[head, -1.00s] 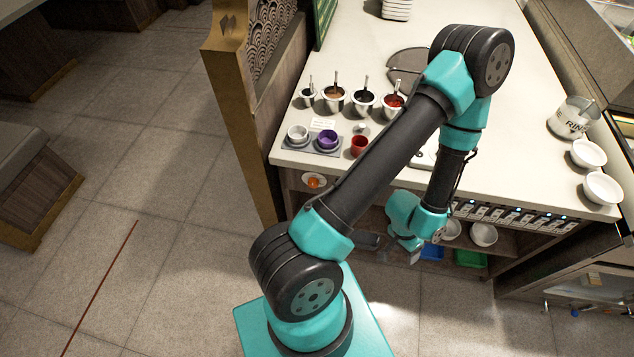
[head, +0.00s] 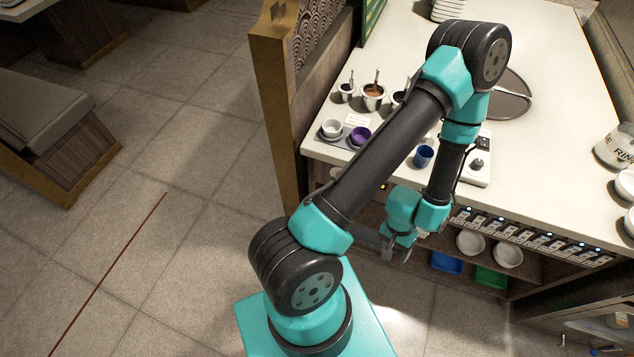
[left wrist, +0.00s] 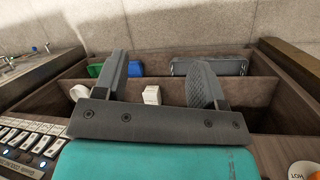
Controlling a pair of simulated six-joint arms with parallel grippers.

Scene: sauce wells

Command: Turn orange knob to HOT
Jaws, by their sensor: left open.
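The white dial plate of the orange knob (left wrist: 303,169) shows at the bottom right corner of the left wrist view, cut by the frame, with HOT lettering and a bit of orange. In the head view my arm mostly hides the knob on the counter's front panel. My left gripper (head: 395,250) hangs low in front of the counter. In the left wrist view its two fingers (left wrist: 163,72) are apart with nothing gripped, pointing over the shelf compartments, well away from the knob. My right gripper is not in view.
The counter (head: 560,130) holds sauce wells, a purple cup (head: 360,135) and a blue cup (head: 423,156). A row of switches (head: 530,235) lines its front. White bowls (head: 508,254), a blue bin (head: 447,263) and a green bin (head: 491,278) sit below. Open floor lies left.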

